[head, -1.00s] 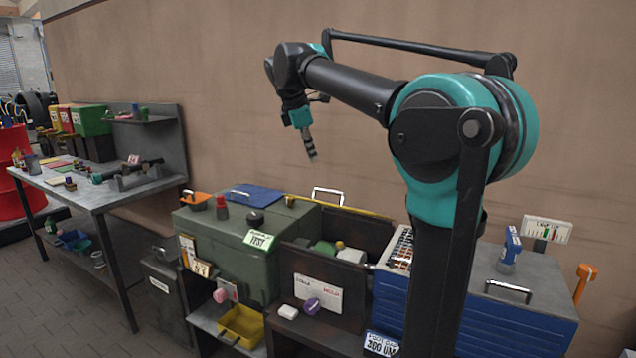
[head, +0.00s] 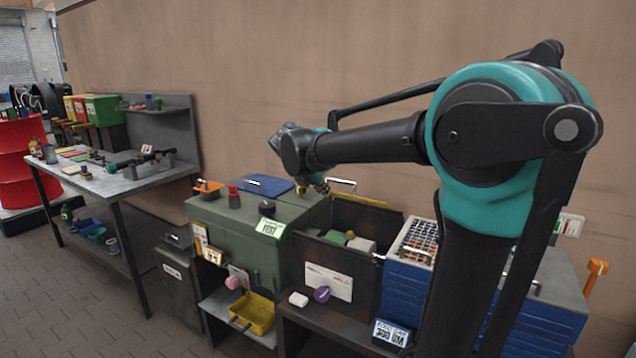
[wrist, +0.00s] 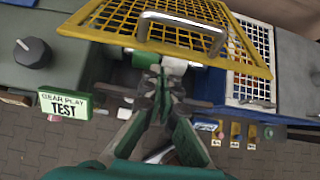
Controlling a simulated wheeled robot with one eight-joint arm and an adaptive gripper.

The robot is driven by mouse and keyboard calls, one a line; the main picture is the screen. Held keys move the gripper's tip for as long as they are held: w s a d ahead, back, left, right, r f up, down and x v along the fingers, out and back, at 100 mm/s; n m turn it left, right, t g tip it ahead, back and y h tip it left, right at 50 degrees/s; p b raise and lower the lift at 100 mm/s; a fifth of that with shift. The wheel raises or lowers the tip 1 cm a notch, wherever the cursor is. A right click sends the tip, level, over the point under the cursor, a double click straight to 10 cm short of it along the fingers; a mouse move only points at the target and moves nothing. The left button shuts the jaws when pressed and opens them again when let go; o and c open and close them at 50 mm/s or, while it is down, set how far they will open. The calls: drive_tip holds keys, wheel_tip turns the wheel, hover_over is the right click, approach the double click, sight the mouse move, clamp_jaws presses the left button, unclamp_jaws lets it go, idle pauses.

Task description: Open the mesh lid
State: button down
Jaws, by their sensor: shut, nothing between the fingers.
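The mesh lid (wrist: 238,50) has a yellow frame and a silver handle (wrist: 183,32), and lies across the top of the wrist view. How far the lid is tilted is hard to tell. My gripper (wrist: 166,76) is shut and empty, close to the lid's near edge and below the handle in the wrist picture. In the head view my gripper (head: 323,187) is low beside the handle. Whether it touches the lid cannot be told.
A green cabinet (head: 225,225) with a dark knob (head: 267,207) and a test sign (head: 270,228) stands left of the bin. A blue cabinet (head: 400,290) with a white grid (head: 415,243) stands right. White and green pieces (wrist: 175,65) lie beyond my fingertips.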

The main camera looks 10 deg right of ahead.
drive_tip(key=w+d, duration=0.1)
drive_tip(key=w+d+r, duration=0.1)
drive_tip(key=w, duration=0.1)
drive_tip(key=shift+w+d, duration=0.25)
drive_tip(key=shift+d, duration=0.05)
drive_tip(key=shift+r, duration=0.1)
